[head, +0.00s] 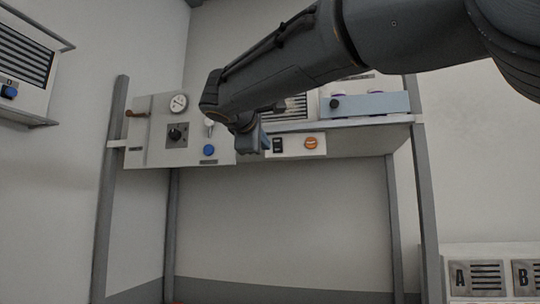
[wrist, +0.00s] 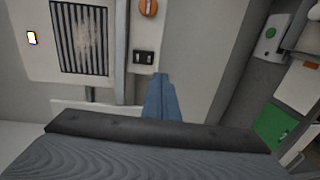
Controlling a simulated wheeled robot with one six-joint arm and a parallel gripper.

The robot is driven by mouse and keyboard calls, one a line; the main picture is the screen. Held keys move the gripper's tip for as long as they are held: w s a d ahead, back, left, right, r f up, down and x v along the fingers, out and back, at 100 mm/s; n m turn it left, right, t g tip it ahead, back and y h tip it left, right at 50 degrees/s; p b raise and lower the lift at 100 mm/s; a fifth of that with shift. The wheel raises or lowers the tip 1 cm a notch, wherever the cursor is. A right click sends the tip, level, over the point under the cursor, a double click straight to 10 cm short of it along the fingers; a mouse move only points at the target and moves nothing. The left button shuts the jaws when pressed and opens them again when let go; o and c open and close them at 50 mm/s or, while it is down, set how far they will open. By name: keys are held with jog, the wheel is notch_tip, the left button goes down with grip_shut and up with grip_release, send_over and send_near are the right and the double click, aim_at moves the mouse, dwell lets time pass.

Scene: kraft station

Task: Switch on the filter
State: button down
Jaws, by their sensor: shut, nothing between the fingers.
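A grille panel (wrist: 82,38) with a pale dusty patch, which may be the filter, shows in the wrist view; in the head view a grille (head: 297,108) is partly hidden behind my arm. Beside it, a white panel carries a small black switch (head: 278,145) and an orange knob (head: 311,143). In the wrist view the black switch (wrist: 144,57) has two small parts, and the orange knob (wrist: 148,8) is at the top edge. My gripper (head: 262,148) is shut and empty, left of the switch. In the wrist view its blue fingertips (wrist: 160,78) appear just below the switch; contact cannot be told.
A panel with a gauge (head: 178,103), black knob (head: 175,134) and blue button (head: 208,150) stands left of my gripper. A blue-grey tray (head: 365,105) sits on the shelf at right. A wall unit (head: 22,60) is at far left. Below the shelf is open room.

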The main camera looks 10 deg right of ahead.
jog(key=shift+f+b+v, duration=0.15)
jog(key=shift+b+v, duration=0.05)
jog(key=shift+v, duration=0.45)
jog(key=shift+f+b+v, duration=0.15)
jog(key=shift+v, duration=0.55)
jog(key=s+d+f+m+g+y, duration=0.1)
jog(key=d+f+g, duration=0.2)
jog(key=f, duration=1)
jog(key=s+d+f+m+g+y, duration=0.1)
jog(key=d+f+g, duration=0.15)
jog(key=f, duration=1.05)
jog(key=d+f+m+g+y, duration=0.1)
jog(key=d+f+m+g, duration=0.15)
jog(key=f, duration=1.15)
jog(key=s+d+f+m+g+y, duration=0.1)
jog(key=s+d+f+m+g, duration=0.1)
jog(key=s+f, duration=1)
jog(key=s+d+f+m+g+y, duration=0.2)
jog(key=s+f+m+g, duration=0.3)
jog(key=s+f, duration=0.7)
notch_tip(320, 180, down, 3)
jog(key=shift+d+r+m, duration=0.1)
jog(key=shift+d+m, duration=0.55)
jog(key=shift+m, duration=0.4)
